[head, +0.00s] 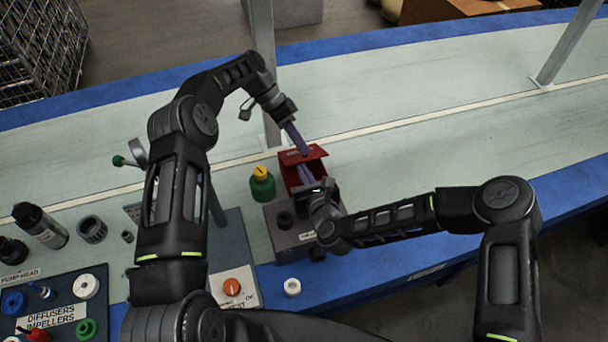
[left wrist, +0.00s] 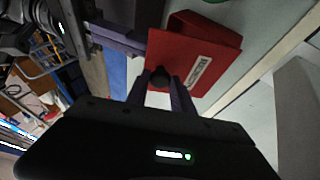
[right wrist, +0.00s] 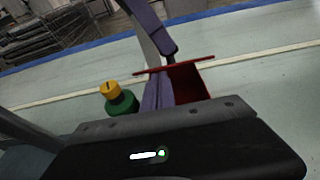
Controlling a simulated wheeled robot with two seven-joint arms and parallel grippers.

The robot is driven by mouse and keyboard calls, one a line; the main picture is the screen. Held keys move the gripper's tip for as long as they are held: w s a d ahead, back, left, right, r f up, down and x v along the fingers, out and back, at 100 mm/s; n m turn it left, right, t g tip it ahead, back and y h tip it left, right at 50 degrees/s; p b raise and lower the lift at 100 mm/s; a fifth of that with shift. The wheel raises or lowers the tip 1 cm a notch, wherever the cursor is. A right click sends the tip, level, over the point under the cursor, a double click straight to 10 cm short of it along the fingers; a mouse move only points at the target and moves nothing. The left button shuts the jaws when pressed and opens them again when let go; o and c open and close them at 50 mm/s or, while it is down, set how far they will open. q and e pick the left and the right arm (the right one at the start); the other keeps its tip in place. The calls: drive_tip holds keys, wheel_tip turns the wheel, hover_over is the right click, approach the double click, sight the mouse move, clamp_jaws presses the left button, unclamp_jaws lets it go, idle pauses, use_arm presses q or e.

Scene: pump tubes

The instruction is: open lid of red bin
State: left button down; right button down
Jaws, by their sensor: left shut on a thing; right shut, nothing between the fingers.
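The red bin (head: 291,172) stands on the pale worktop at the picture's middle. Its red lid (head: 302,156) carries a pale label and a black knob (left wrist: 160,78). My left gripper (head: 302,147) is shut on the knob, one finger on each side in the left wrist view. In the right wrist view the lid (right wrist: 172,67) shows nearly edge-on above the bin (right wrist: 188,86). The lid's exact tilt is hard to tell. My right gripper (head: 304,174) is shut and empty beside the bin; its fingers also show in the left wrist view (left wrist: 118,38).
A green bottle with a yellow cap (head: 262,182) stands left of the bin. A grey box with a dark round opening (head: 285,219) is in front. Grey posts (head: 263,60) rise behind. Parts and labelled trays fill the left. The worktop right of the bin is clear.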

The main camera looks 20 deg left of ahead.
use_arm(q)
drive_tip(key=shift+s+d+f, duration=0.1)
drive_tip(key=shift+s+f, duration=0.15)
drive_tip(key=shift+f, duration=0.1)
use_arm(e)
drive_tip(key=shift+w+a+r, duration=0.15)
drive_tip(key=shift+w+r, duration=0.1)
drive_tip(key=shift+r, duration=0.3)
use_arm(q)
drive_tip(key=c, duration=1.1)
unclamp_jaws()
drive_tip(key=shift+d, duration=0.15)
use_arm(e)
drive_tip(key=shift+w, duration=0.1)
